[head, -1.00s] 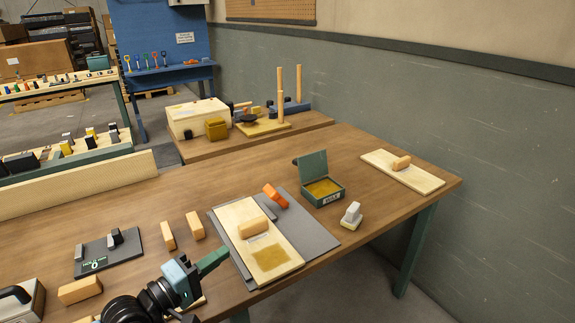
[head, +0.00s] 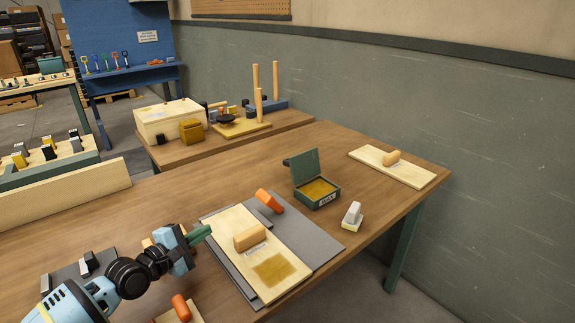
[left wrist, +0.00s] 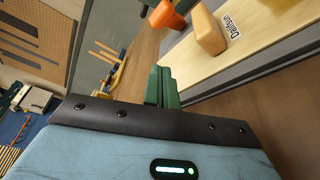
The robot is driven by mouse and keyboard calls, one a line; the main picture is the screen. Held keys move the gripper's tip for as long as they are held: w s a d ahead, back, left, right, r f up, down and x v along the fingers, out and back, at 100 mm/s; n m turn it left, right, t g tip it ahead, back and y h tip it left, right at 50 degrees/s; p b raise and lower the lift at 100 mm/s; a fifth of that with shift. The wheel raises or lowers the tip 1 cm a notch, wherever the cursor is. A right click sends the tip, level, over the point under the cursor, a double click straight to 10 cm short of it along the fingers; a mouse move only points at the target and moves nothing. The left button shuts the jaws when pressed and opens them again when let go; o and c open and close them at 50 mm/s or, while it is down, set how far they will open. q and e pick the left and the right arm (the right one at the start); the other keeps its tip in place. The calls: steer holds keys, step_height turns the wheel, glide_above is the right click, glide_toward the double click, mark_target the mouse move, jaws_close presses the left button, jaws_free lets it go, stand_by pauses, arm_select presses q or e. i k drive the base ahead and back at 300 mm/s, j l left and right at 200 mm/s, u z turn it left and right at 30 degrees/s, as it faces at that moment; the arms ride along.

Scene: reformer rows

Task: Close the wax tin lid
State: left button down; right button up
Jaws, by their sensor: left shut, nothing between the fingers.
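The wax tin (head: 318,193) is a green open box with amber wax inside and a label on its front. My left gripper (head: 200,234) is shut and empty, above the left edge of the grey mat, left of and nearer than the tin. Its green fingers also show together in the left wrist view (left wrist: 161,87). The tin is not visible in the left wrist view. My right gripper is not in view.
Between gripper and tin lie a pale board (head: 262,270) with a wooden block (head: 250,236) and an orange-handled tool (head: 270,201) on the grey mat (head: 318,243). A small pale-topped block (head: 352,215) stands right of the tin. Another board (head: 411,171) lies farther right.

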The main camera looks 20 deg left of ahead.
mark_target(304, 167)
steer(key=i, duration=1)
